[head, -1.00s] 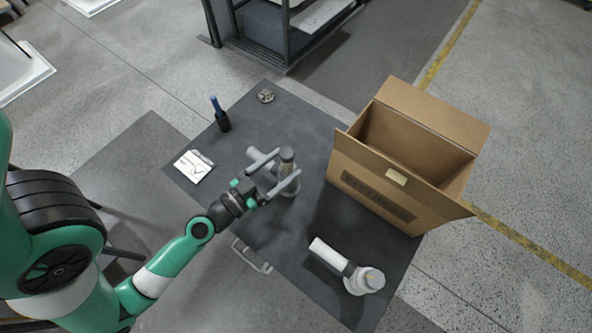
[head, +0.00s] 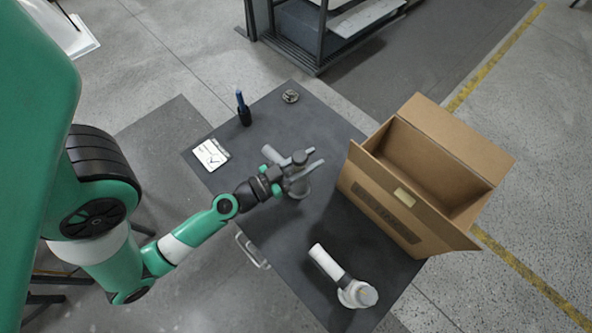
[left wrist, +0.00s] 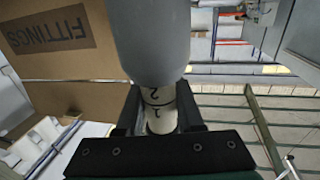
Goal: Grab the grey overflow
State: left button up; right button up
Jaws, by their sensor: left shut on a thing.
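My right gripper is not in view.
An open cardboard box (head: 385,205), marked FITTINGS in the wrist view, stands to the right. A white-piped fitting (head: 328,263) lies at the table's front.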

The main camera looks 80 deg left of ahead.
pick_arm(q)
grip_shut()
dwell(0.9)
